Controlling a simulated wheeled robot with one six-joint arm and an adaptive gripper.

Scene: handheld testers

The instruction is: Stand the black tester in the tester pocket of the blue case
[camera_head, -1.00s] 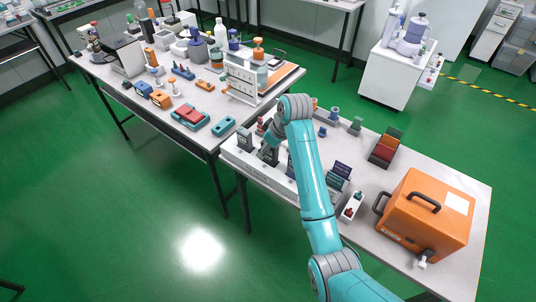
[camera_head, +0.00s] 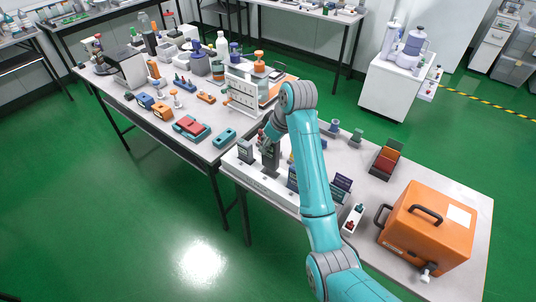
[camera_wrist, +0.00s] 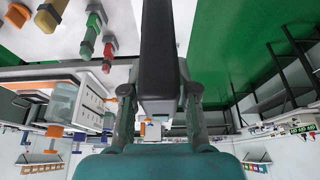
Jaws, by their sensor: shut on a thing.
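My gripper (camera_head: 271,143) is shut on the black tester (camera_head: 270,160) above the white rack (camera_head: 254,181) at the near table's left edge. The tester hangs roughly upright. In the wrist view the black tester (camera_wrist: 160,50) fills the space between the two fingers of my gripper (camera_wrist: 160,108). A small blue-teal case (camera_head: 224,137) lies on the far table, left of my gripper. I cannot make out a tester pocket in it, nor be sure that it is the task's case. My arm hides part of the rack.
Other testers, one a grey tester (camera_head: 245,151), stand in the rack. A large orange box (camera_head: 427,222) stands at the near table's right. A red-and-teal case (camera_head: 190,127) and a white frame stand (camera_head: 243,93) are on the far table. A gap separates the tables.

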